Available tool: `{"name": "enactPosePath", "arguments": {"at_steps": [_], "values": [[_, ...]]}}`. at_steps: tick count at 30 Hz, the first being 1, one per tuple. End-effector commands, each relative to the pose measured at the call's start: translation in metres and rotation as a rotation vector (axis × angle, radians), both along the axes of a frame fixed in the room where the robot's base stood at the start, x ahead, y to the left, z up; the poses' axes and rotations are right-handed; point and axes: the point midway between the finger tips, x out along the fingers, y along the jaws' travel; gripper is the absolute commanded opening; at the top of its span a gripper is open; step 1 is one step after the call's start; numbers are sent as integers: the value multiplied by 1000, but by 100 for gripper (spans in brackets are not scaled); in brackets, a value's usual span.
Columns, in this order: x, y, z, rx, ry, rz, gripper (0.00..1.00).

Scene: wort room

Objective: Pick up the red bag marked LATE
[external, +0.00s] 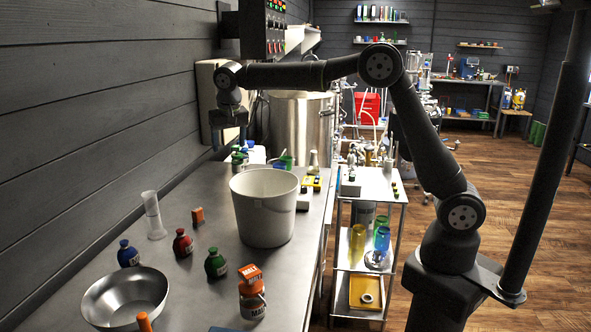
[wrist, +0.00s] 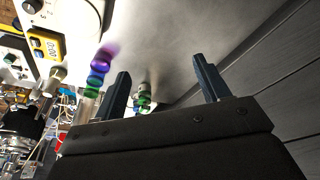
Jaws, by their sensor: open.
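A small red bag (external: 182,243) with a pale label stands upright on the steel counter, between a blue bag (external: 128,254) and a green bag (external: 216,264). The label is too small to read. My gripper (external: 228,137) is above the far part of the counter near the wall, well behind and above the red bag. In the wrist view, the two dark fingers of my gripper (wrist: 162,80) are spread apart with nothing between them. I do not make out the red bag in the wrist view.
A white bucket (external: 264,222) stands right of the bags. A yellow timer (wrist: 46,46) shows in the wrist view.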

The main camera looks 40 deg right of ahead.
Motion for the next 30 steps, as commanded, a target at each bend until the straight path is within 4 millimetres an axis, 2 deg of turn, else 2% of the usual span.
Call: {"name": "enactPosePath", "arguments": {"at_steps": [1,3,9,12,15,18,23,30], "values": [[-12,23,-12,10,11,129,68],[-28,53,-27,25,18,309,68],[-79,129,-64,72,-5,798,68],[-103,159,-78,90,-33,995,68],[-121,179,-88,103,-63,1136,68],[-132,190,-93,110,-85,1222,68],[-138,196,-103,111,-96,1269,68],[-137,195,-135,110,-94,1266,68]]}}
